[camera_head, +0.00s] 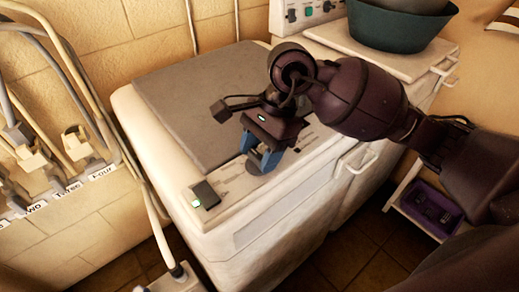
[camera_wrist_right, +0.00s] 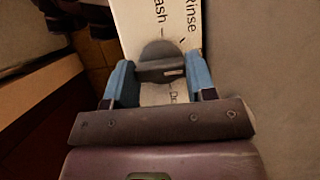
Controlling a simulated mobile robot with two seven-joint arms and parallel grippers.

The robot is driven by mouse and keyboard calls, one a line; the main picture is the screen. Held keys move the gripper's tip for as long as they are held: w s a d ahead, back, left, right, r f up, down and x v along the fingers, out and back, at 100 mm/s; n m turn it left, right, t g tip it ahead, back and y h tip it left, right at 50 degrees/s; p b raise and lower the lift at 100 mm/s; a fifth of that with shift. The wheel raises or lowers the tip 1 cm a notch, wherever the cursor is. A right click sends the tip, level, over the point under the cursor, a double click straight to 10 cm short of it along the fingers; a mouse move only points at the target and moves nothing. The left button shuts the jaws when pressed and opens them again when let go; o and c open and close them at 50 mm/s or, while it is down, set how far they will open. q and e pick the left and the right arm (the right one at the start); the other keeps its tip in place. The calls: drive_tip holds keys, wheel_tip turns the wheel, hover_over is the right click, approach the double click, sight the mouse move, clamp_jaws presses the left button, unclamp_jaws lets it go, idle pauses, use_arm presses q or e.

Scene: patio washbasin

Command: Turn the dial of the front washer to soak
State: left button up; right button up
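The front washer (camera_head: 290,225) is cream with a grey lid (camera_head: 190,105) and a control strip along its near side. Its dial (camera_head: 255,167) is a dark grey knob on that strip, under my right gripper (camera_head: 261,158). In the right wrist view the dial (camera_wrist_right: 160,62) lies between the two blue fingers, with its raised grip running across from one finger toward the other. My right gripper (camera_wrist_right: 161,78) is open around the dial; I cannot tell if the fingers touch it. The words "Rinse" and part of "Wash" show beyond the dial; other text is partly hidden. My left gripper is out of view.
A dark switch box (camera_head: 205,195) with a green light sits at the strip's left end. A second washer (camera_head: 375,62) stands behind, bearing a teal tub (camera_head: 400,28). Pipes and labelled plugs line the left wall. A purple bin (camera_head: 430,208) is low at right.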

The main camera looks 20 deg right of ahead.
drive_tip(key=c, duration=0.3)
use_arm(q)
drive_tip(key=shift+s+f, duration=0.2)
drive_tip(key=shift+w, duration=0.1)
use_arm(e)
drive_tip(key=shift+m+t, duration=0.5)
drive_tip(key=shift+m, duration=0.6)
drive_tip(key=shift+s+m+t, duration=0.1)
drive_tip(key=shift+m+t, duration=0.3)
drive_tip(key=shift+m, duration=0.7)
drive_tip(key=shift+m+t, duration=0.3)
drive_tip(key=shift+m, duration=0.4)
drive_tip(key=shift+m+t, duration=0.3)
drive_tip(key=shift+m, duration=0.7)
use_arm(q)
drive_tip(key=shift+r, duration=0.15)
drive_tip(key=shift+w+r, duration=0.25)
